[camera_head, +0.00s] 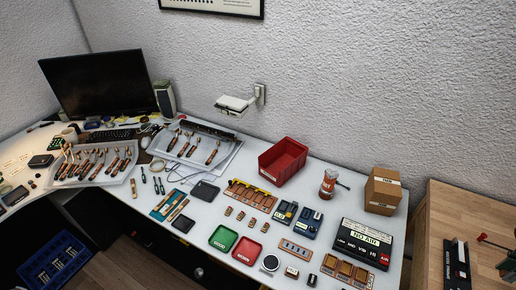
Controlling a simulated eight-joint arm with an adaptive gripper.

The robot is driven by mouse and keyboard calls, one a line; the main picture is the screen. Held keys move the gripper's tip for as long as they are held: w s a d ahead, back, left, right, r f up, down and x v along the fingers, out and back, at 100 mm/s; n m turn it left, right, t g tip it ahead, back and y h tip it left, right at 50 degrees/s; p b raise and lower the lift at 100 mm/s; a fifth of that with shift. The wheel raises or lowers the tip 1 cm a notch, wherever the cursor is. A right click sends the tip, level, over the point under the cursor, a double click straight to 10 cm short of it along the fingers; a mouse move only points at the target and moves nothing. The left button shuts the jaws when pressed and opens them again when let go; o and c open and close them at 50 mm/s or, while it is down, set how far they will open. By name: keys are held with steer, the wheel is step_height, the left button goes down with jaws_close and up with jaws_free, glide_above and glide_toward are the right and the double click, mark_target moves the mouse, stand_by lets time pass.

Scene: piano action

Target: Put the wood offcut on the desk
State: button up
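The white desk (321,213) runs along the textured wall and turns a corner at the left. Several small tan wooden pieces (240,215) lie on it near the middle, and I cannot tell whether any of them is the wood offcut. No piece is clearly recognizable as the offcut. My gripper is not in view.
A red bin (282,161), a red-and-white canister (328,184) and cardboard boxes (383,190) stand toward the wall. Green (223,238) and red (247,251) trays and a black sign (362,243) lie nearer the front. A wooden cabinet (436,214) stands at right.

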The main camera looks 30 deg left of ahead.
steer(key=s+a+f+b, duration=0.1)
steer(key=s+a+b, duration=0.1)
steer(key=a, duration=0.4)
steer(key=s+a+f+b, duration=0.1)
steer(key=s+a+f, duration=0.1)
steer(key=a, duration=0.4)
steer(key=s+a+f+b, duration=0.2)
steer(key=s+a, duration=0.1)
steer(key=a, duration=0.4)
steer(key=shift+b, duration=0.35)
steer(key=s+a+f+b, duration=0.5)
steer(key=s+a+f, duration=0.1)
steer(key=s+a, duration=0.6)
steer(key=shift+a, duration=0.45)
steer(key=shift+f, duration=0.1)
steer(key=shift+f, duration=0.1)
steer(key=shift+f+b, duration=1.15)
steer(key=shift+f, duration=1.7)
steer(key=shift+f+b, duration=0.8)
steer(key=shift+f, duration=1.3)
steer(key=shift+f, duration=0.2)
